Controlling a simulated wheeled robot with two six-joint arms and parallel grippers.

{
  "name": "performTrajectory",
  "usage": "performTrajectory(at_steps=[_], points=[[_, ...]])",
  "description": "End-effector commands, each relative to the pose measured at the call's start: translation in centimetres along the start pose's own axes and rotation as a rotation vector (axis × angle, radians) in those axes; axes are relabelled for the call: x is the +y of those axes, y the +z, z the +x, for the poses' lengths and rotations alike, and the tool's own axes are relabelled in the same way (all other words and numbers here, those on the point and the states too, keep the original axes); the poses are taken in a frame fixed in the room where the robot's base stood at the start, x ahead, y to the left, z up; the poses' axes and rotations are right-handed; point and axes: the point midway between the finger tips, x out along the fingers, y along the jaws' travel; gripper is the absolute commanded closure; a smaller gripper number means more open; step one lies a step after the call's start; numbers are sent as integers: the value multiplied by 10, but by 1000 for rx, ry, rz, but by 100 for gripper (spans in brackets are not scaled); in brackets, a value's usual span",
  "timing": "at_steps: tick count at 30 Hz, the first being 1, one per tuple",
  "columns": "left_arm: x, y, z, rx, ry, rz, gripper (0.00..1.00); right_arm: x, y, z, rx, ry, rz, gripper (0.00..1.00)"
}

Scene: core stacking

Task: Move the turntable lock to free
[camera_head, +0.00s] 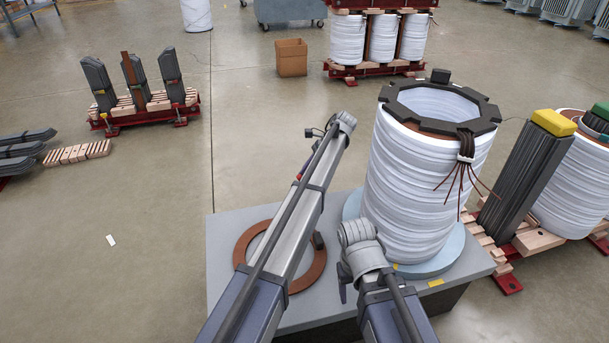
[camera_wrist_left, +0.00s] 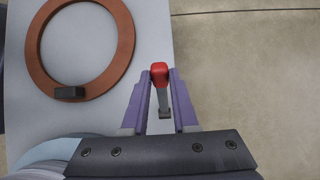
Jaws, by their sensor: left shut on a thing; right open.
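The turntable is a pale blue disc (camera_head: 455,256) on a grey stand (camera_head: 228,228), carrying a tall white winding (camera_head: 420,185). Its rim also shows at the lower left of the left wrist view (camera_wrist_left: 40,152). The lock is a small grey lever with a red knob (camera_wrist_left: 159,72), by the stand's edge. My left gripper (camera_wrist_left: 160,80) is shut on the red knob, with one purple finger on each side. In the head view the left gripper is mostly hidden by its own arm. My right gripper (camera_head: 343,284) is open, low in front of the winding, and mostly hidden by its wrist.
A brown ring (camera_head: 243,248) with a dark block (camera_wrist_left: 68,92) lies flat on the stand, left of the turntable. A dark laminated core leg with a yellow cap (camera_head: 553,122) stands close at right.

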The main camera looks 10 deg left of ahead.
Motion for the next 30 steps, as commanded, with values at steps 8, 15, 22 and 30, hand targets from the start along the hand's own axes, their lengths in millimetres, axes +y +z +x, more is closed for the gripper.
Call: performTrajectory(at_steps=[8, 15, 22, 30], points=[[0, -1, -1, 3, -1, 2, 50, 0, 0, 0, 0, 0, 0, 36], [0, -1, 0, 2, -1, 1, 43, 0, 0, 0, 0, 0, 0, 36], [0, 0, -6, 2, -1, 1, 43, 0, 0, -5, 0, 0, -1, 36], [-1, 2, -38, 2, -1, 2, 43, 3, 2, -32, 0, 0, -7, 36]])
